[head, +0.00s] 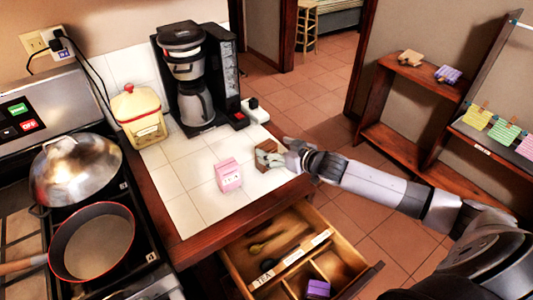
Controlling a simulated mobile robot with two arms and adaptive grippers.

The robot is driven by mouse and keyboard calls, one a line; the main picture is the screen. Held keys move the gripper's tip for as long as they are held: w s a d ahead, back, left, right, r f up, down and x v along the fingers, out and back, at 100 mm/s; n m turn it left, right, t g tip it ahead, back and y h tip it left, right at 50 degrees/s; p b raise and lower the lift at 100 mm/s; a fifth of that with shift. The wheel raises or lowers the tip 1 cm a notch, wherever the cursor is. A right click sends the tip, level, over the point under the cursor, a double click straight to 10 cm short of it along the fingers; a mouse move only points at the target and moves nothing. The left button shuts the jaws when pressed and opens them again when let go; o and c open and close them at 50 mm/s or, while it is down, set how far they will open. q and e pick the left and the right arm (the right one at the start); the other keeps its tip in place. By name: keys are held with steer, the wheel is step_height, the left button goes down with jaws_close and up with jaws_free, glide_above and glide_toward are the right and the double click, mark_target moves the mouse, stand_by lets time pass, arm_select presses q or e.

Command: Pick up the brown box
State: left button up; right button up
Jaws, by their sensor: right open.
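The small brown box (267,146) sits on the white tiled counter near its right edge. My right gripper (270,157) comes in from the right and is at the box, its open fingers in front of and beside it. The fingers cover part of the box, and I cannot tell whether they touch it. My left gripper is not in view.
A pink box (229,174) stands left of the gripper. A coffee maker (192,75) and a yellow canister (138,115) stand behind. An open drawer (238,262) juts out below the counter. A pan (95,240) and a domed pot (77,167) are at left.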

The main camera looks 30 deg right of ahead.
steer(key=shift+x, duration=1.3)
steer(key=shift+c, duration=0.3)
steer(key=c, duration=1.6)
